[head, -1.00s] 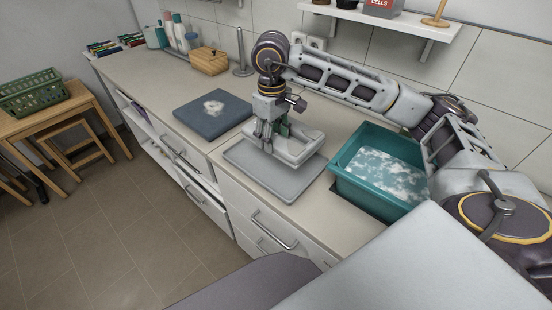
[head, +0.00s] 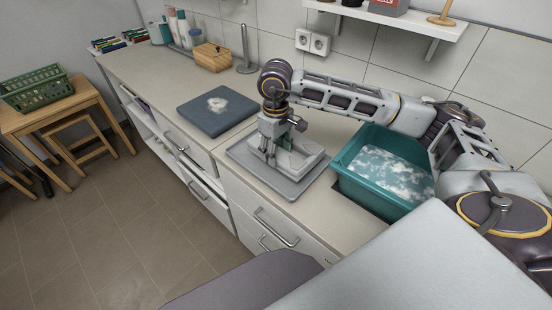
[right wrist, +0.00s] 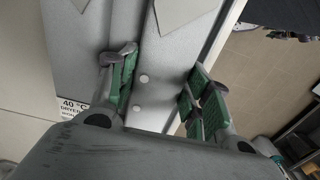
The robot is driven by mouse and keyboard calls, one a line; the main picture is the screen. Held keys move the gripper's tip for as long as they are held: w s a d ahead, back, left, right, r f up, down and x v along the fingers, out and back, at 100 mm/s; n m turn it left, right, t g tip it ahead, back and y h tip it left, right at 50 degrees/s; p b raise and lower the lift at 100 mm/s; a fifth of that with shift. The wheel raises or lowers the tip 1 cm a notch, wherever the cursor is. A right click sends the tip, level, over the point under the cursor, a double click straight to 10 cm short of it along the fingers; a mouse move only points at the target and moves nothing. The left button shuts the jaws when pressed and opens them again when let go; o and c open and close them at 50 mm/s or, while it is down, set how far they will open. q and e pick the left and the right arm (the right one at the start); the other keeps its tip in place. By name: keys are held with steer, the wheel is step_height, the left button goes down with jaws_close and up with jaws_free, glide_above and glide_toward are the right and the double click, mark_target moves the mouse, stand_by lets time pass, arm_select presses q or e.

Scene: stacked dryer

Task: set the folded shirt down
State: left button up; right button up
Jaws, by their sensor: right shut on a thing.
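The folded shirt (head: 303,162) is light grey; the right wrist view shows its collar flaps, two buttons and a care label (right wrist: 165,50). My right gripper (head: 272,153) points down and is shut on the shirt, with green-padded fingers (right wrist: 160,90) on both sides of the buttons. The shirt is over the grey tray (head: 240,158) on the counter, flat and very low. I cannot tell whether it touches the tray. The gripper hides part of the shirt. My left gripper is not in view.
A dark blue folded cloth (head: 218,108) with a white print lies left of the tray. A teal tub (head: 362,185) with white and blue contents stands right of it. A wooden box (head: 211,57) and bottles stand at the back. A shelf (head: 420,22) hangs above.

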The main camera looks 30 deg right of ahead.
steer(key=shift+f, duration=0.1)
steer(key=shift+f, duration=1.75)
steer(key=o, duration=1.5)
steer(key=shift+r+b, duration=0.3)
steer(key=shift+r, duration=5.7)
